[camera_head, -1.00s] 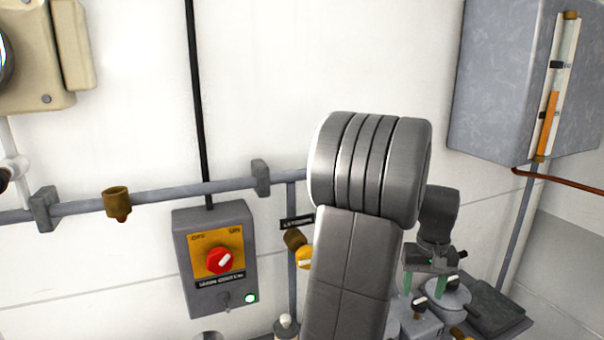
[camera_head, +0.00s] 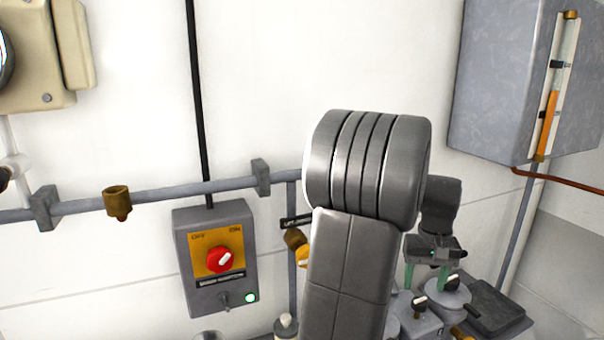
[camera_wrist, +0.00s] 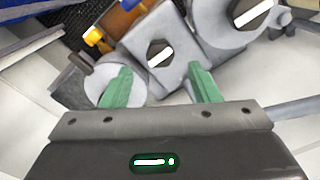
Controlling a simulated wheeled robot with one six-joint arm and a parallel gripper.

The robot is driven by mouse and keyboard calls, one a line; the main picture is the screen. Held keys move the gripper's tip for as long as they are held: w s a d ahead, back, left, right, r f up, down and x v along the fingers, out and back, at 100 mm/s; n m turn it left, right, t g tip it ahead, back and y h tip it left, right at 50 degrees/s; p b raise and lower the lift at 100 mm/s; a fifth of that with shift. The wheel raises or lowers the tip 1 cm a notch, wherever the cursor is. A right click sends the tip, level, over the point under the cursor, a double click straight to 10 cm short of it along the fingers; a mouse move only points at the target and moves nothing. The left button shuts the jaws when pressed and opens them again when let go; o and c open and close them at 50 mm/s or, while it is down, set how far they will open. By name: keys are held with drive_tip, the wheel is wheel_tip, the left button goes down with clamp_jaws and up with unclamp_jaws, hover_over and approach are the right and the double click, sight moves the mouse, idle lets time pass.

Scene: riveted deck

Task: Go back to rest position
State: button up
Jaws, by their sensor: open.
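My gripper (camera_head: 428,274) is at the lower right in the head view, behind my large grey arm link. Its two green fingers point down over grey fittings with black-and-white knobs. In the wrist view my gripper (camera_wrist: 160,88) has its green fingers wide apart with nothing held between them. A grey box with a black-and-white knob (camera_wrist: 158,54) lies beyond and between the fingertips. A round grey fitting (camera_wrist: 105,80) shows behind the left finger. I cannot tell whether the fingers touch any of these.
A grey switch box (camera_head: 219,260) with a red knob and lit green lamp is on the white wall. A pipe (camera_head: 160,195) with a brass fitting (camera_head: 117,203) runs across it. A large grey cabinet (camera_head: 505,80) hangs at upper right. An orange valve is mostly hidden by my arm.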

sight(420, 299)
wheel_tip(420, 299, down, 5)
drive_tip(key=shift+f, duration=0.1)
drive_tip(key=m, duration=0.4)
drive_tip(key=shift+m, duration=0.4)
drive_tip(key=m+b, duration=0.1)
drive_tip(key=m, duration=0.3)
drive_tip(key=shift+m, duration=0.3)
drive_tip(key=m+b, duration=0.1)
drive_tip(key=m, duration=0.3)
drive_tip(key=shift+m, duration=0.3)
drive_tip(key=shift+m+b, duration=0.6)
drive_tip(key=shift+m, duration=1.5)
drive_tip(key=shift+r, duration=0.2)
drive_tip(key=shift+a, duration=0.1)
